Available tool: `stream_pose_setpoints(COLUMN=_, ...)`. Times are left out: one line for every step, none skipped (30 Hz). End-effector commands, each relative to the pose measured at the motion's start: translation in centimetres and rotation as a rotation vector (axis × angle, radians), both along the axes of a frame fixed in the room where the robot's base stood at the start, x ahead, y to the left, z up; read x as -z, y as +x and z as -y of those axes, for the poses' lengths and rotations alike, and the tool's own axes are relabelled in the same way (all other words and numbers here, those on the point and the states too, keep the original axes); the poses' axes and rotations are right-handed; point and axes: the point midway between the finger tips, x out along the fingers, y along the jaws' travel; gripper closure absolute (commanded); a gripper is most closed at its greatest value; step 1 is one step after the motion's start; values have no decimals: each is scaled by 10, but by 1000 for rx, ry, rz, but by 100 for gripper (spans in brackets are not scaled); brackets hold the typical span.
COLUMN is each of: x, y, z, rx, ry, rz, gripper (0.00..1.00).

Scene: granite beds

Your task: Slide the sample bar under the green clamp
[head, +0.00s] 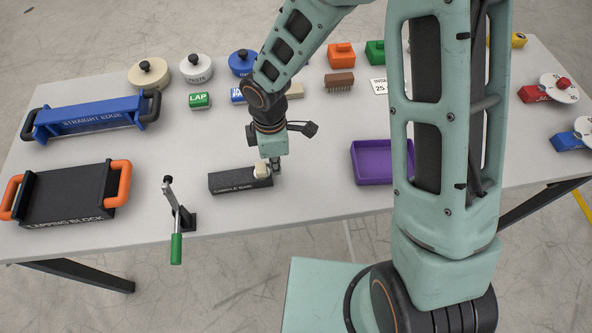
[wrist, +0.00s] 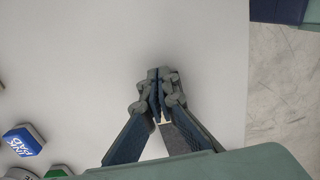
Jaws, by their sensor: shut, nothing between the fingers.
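The sample bar (head: 235,182), a dark block with white lettering on its front face, lies flat on the table. A small cream-white piece (head: 261,170) sits at its right end. The green clamp (head: 177,225) stands to the bar's left, its green handle hanging toward the table's front edge and its metal lever standing up. The bar and clamp are apart. My gripper (head: 276,166) is shut and empty, low at the bar's right end; I cannot tell if it touches. In the wrist view my gripper (wrist: 158,78) has its fingertips together, with the speckled bar (wrist: 185,135) partly hidden behind the fingers.
A purple tray (head: 384,179) stands to the right. A black lapping block (head: 66,192) with orange handles and a blue straight edge (head: 90,117) lie at left. Pots, stamps and a brush (head: 339,83) line the back. The table between bar and clamp looks clear.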

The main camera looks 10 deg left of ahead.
Motion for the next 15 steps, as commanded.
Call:
stream_pose_setpoints(x=0, y=-1, z=-3, rx=-2, ry=2, rz=0, gripper=100)
stream_pose_setpoints(x=0, y=-1, z=-3, rx=-1, ry=2, rz=0, gripper=100)
stream_pose_setpoints(x=0, y=-1, z=-4, rx=-1, ry=2, rz=0, gripper=100)
stream_pose_setpoints(x=0, y=-2, z=-5, rx=-1, ry=2, rz=0, gripper=100)
stream_pose_setpoints(x=0, y=-2, z=-6, rx=-1, ry=2, rz=0, gripper=100)
stream_pose_setpoints(x=0, y=-2, z=-7, rx=0, ry=2, rz=0, gripper=100)
stream_pose_setpoints(x=0, y=-3, z=-8, rx=0, ry=2, rz=0, gripper=100)
stream_pose_setpoints(x=0, y=-3, z=-9, rx=0, ry=1, rz=1, gripper=100)
stream_pose_setpoints(x=0, y=-3, z=-10, rx=0, ry=1, rz=1, gripper=100)
stream_pose_setpoints(x=0, y=-3, z=-11, rx=0, ry=1, rz=0, gripper=100)
stream_pose_setpoints(x=0, y=-4, z=-12, rx=-1, ry=1, rz=0, gripper=100)
stream_pose_setpoints(x=0, y=-4, z=-13, rx=-1, ry=1, rz=0, gripper=100)
stream_pose_setpoints(x=0, y=-4, z=-14, rx=-1, ry=1, rz=0, gripper=100)
stream_pose_setpoints(x=0, y=-5, z=-15, rx=-1, ry=1, rz=0, gripper=100)
stream_pose_setpoints(x=0, y=-5, z=-16, rx=-1, ry=1, rz=0, gripper=100)
